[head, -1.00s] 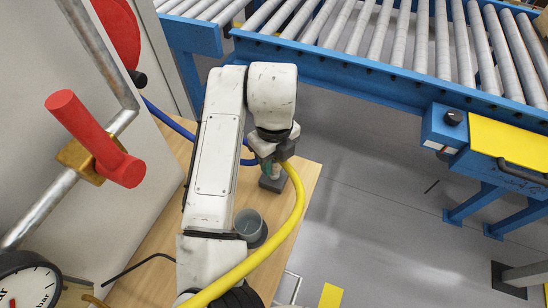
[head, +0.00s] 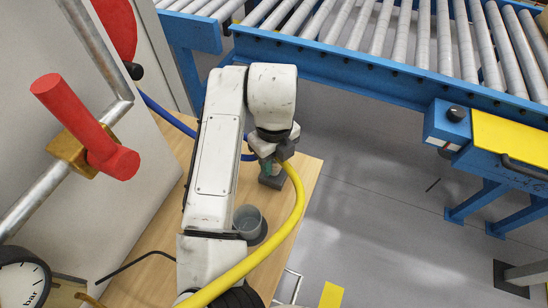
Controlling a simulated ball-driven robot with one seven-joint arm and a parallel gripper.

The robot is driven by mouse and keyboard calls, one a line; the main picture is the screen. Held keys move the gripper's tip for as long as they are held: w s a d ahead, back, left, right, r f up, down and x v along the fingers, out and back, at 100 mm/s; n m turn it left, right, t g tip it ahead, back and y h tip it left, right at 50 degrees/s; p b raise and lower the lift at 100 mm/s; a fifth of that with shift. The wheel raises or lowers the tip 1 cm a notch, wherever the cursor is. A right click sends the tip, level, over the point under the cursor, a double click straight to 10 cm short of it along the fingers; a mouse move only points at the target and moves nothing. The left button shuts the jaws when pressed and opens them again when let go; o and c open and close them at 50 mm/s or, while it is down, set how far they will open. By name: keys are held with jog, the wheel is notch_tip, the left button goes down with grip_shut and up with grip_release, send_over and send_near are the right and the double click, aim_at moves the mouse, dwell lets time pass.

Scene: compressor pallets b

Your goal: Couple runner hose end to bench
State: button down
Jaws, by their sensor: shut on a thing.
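The yellow runner hose (head: 297,205) runs from the bottom of the head view up in a curve to my gripper (head: 274,165). My gripper points down over the far right part of the wooden bench (head: 308,165), shut on the hose end. A small greenish part shows between the jaws. Just below it is a grey block (head: 272,182) on the bench. My gripper hides most of the hose end, and I cannot tell whether it touches the block.
A grey cup (head: 248,220) stands on the bench beside my arm. A red-handled valve (head: 85,130) on a pipe and a gauge (head: 22,280) are at left. A blue hose (head: 165,113) lies behind my arm. A blue roller conveyor (head: 400,80) crosses the back.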

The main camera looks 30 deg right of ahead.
jog(key=shift+f, duration=0.1)
jog(key=c, duration=0.6)
grip_release()
